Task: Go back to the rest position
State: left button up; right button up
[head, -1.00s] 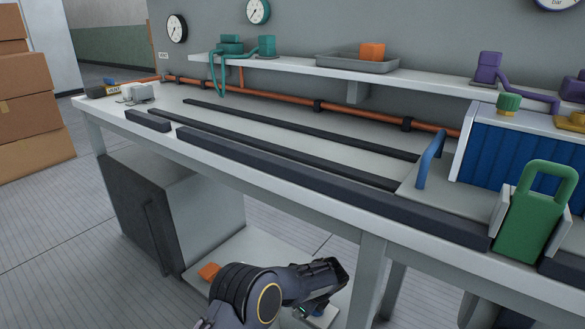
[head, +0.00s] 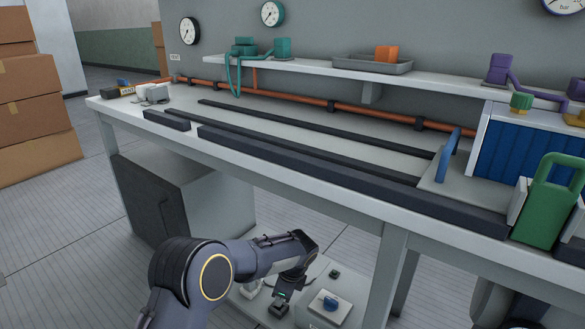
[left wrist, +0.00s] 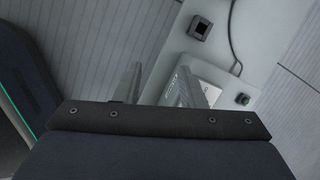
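My left arm comes in at the bottom of the head view, bent at the elbow, in front of the workbench. Its left gripper (head: 280,303) hangs low, below the bench top, near the low shelf, and is small and partly dark there. In the left wrist view my left gripper (left wrist: 158,88) has two grey fingers standing apart. My right gripper is in neither view.
The workbench (head: 290,172) carries dark rails, a blue ribbed box and a green handled piece (head: 547,205) at right. Below are a grey cabinet (head: 150,195) and a low unit with a blue knob (head: 331,303). Cardboard boxes (head: 35,105) stand left. Floor is clear at left.

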pick_arm(q)
jog(key=s+a+r+n+h, duration=0.4)
jog(key=s+a+r+n, duration=0.8)
jog(key=s+a+r, duration=0.5)
jog(key=s+r+n+t+h, duration=0.2)
jog(key=s+n+t, duration=0.2)
jog(key=s+n, duration=1.1)
jog(key=s+r+m+p, duration=0.2)
jog(key=r+p, duration=1.6)
jog(key=p, duration=0.1)
jog(key=s+r+m+p, duration=0.1)
jog(key=r+m+p, duration=0.1)
jog(key=r+p, duration=1.6)
jog(key=shift+s+a+r+p, duration=0.35)
jog(key=shift+a+r, duration=0.05)
jog(key=shift+r, duration=0.05)
